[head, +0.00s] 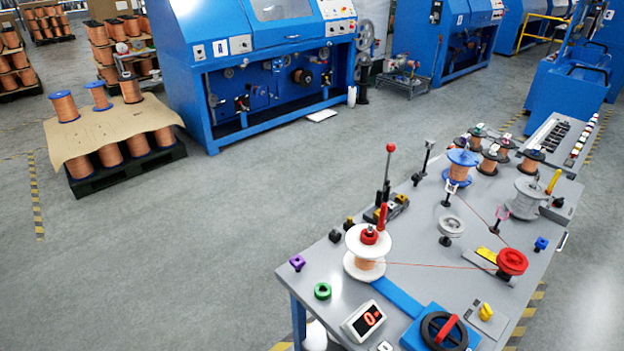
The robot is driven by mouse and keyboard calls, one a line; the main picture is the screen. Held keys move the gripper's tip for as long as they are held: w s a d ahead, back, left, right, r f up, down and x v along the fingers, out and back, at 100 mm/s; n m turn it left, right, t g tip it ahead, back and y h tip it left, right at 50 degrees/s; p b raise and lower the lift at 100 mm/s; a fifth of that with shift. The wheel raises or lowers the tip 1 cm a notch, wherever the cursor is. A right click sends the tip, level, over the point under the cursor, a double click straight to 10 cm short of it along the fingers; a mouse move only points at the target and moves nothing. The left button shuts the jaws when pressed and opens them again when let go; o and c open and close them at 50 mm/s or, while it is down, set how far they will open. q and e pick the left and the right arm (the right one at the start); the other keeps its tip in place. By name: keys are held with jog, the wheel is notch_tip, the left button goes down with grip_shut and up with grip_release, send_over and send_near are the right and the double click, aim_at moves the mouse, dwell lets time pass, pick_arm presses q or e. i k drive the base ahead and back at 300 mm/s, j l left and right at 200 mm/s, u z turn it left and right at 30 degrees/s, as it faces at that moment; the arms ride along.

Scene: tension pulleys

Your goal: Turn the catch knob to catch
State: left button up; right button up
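Several knobs sit on the grey workbench (345,262), and I cannot tell from this view which is the catch knob. A yellow knob (486,312) stands on a small pale plate near the front right edge. A purple knob (297,262) is at the left edge, and a blue knob (541,243) is at the right. A red round wheel (512,262) sits by a yellow-marked block. A black ring with a red bar (446,329) is on a blue base at the front. Neither of my grippers is in view.
A white-flanged copper spool (366,262) with a red top stands on the bench, with wire running right. A red-digit display (364,321) and green ring (322,291) are in front. More spools (462,165) stand at the back. Open floor (190,260) lies left of the bench.

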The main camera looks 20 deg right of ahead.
aim_at(486, 314)
jog(key=z, duration=2.1)
